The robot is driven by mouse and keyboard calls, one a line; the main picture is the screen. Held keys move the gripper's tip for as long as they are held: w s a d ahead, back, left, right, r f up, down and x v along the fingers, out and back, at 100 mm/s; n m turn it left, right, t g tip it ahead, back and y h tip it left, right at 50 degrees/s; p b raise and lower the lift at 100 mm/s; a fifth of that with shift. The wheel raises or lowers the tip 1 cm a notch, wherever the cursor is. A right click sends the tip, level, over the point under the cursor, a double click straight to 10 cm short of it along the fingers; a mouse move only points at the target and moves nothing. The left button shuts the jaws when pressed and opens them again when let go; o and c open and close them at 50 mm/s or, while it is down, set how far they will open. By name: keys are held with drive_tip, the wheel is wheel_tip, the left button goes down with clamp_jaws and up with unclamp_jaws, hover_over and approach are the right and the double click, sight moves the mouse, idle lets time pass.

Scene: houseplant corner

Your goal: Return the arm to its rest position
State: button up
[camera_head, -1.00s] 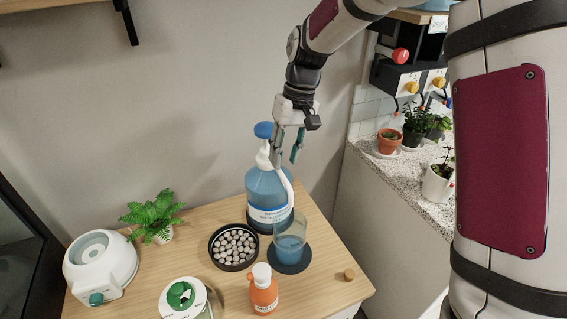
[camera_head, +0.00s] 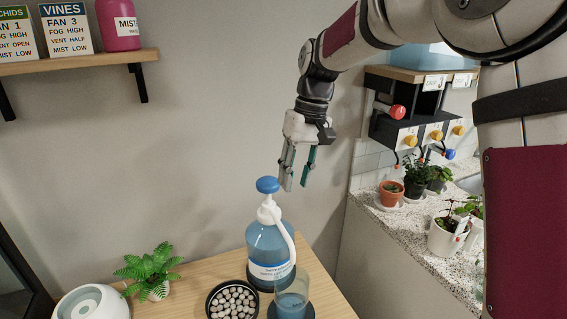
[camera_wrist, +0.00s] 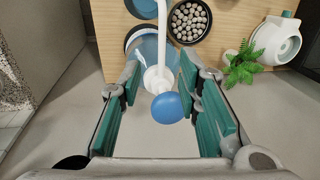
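My gripper (camera_head: 297,168) points down in the head view, above and slightly right of the pump bottle's blue top. It is empty, with a gap between its two fingers. The wrist view also shows the gripper (camera_wrist: 160,92) with its green finger pads wide apart. The blue pump bottle (camera_head: 268,245) with a white spout stands upright on the wooden table. In the wrist view its blue pump top (camera_wrist: 167,108) shows between the fingers but lower down, apart from them. A clear cup (camera_head: 291,296) with blue liquid stands under the spout.
A dark bowl of pebbles (camera_head: 232,300), a fern (camera_head: 150,268) and a white round device (camera_head: 92,303) are on the table. A wall shelf (camera_head: 75,63) is at upper left. At right, a speckled counter (camera_head: 419,244) holds potted plants below a unit with coloured knobs (camera_head: 410,141).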

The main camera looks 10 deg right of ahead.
drive_tip(key=s+d+r+m+t, duration=0.1)
drive_tip(key=s+d+r, duration=0.1)
drive_tip(key=s, duration=0.3)
drive_tip(key=s+d+r+t+h, duration=0.1)
drive_tip(key=s+d+r, duration=0.1)
drive_tip(key=s, duration=0.3)
drive_tip(key=s+d+r+m+t, duration=0.1)
drive_tip(key=s+d+r, duration=0.1)
drive_tip(key=s+r, duration=0.15)
drive_tip(key=s+d+f+t, duration=0.1)
drive_tip(key=s+d+f, duration=0.1)
drive_tip(key=s, duration=0.5)
drive_tip(key=s+d+f+m+t+h, duration=0.1)
drive_tip(key=s+f, duration=0.1)
drive_tip(key=s, duration=0.6)
drive_tip(key=shift+d+f+t, duration=0.15)
drive_tip(key=shift+d+t, duration=0.15)
drive_tip(key=shift+d, duration=0.05)
